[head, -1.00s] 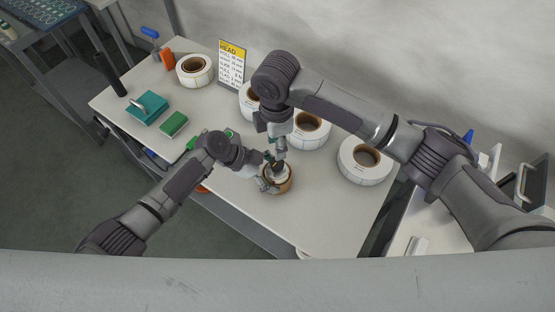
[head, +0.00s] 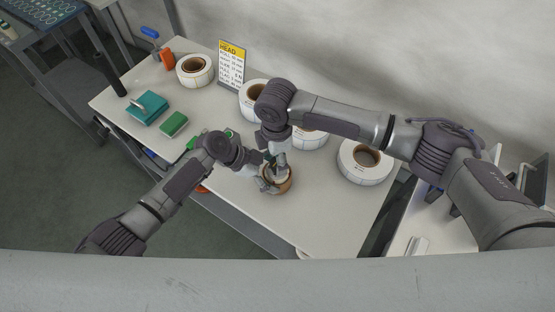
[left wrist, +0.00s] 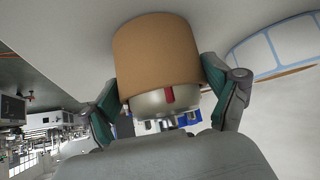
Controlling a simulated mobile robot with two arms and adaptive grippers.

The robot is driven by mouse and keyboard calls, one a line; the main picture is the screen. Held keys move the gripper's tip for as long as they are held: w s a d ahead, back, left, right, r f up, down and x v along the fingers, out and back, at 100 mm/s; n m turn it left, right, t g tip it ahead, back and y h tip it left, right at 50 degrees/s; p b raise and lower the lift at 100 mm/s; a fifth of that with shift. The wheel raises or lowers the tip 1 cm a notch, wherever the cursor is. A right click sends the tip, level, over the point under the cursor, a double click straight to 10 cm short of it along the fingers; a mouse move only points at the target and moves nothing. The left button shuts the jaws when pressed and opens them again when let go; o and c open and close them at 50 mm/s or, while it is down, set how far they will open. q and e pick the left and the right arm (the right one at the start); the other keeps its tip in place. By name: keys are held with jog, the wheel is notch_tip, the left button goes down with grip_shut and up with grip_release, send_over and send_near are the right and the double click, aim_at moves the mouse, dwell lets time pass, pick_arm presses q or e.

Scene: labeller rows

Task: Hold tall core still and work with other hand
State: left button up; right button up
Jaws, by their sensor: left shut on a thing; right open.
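The tall core (head: 285,185) is a brown cylinder standing on the table near its front edge. In the left wrist view the core (left wrist: 158,50) fills the upper middle. A pale grey rounded piece with a red mark (left wrist: 165,98) sits at its end. My left gripper (head: 268,184) is shut on the core, with a green-padded finger on each side in the wrist view. My right gripper (head: 278,165) is open, directly over the core's top. Its fingertips are partly hidden, and I cannot tell whether they touch anything.
White label rolls (head: 194,70) stand along the back, one (head: 364,163) right of the core. A yellow-topped sign (head: 232,62) stands behind.

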pick_arm(q)
jog(key=shift+s+f, duration=0.2)
jog(key=shift+f, duration=0.15)
pick_arm(e)
jog(key=shift+f, duration=0.75)
pick_arm(q)
jog(key=shift+a, duration=0.1)
pick_arm(e)
grip_shut()
jog(key=shift+s+n, duration=0.1)
jog(key=shift+n, duration=1.5)
jog(key=shift+a, duration=0.1)
jog(key=shift+c, duration=0.4)
grip_release()
jog(key=shift+r, duration=0.1)
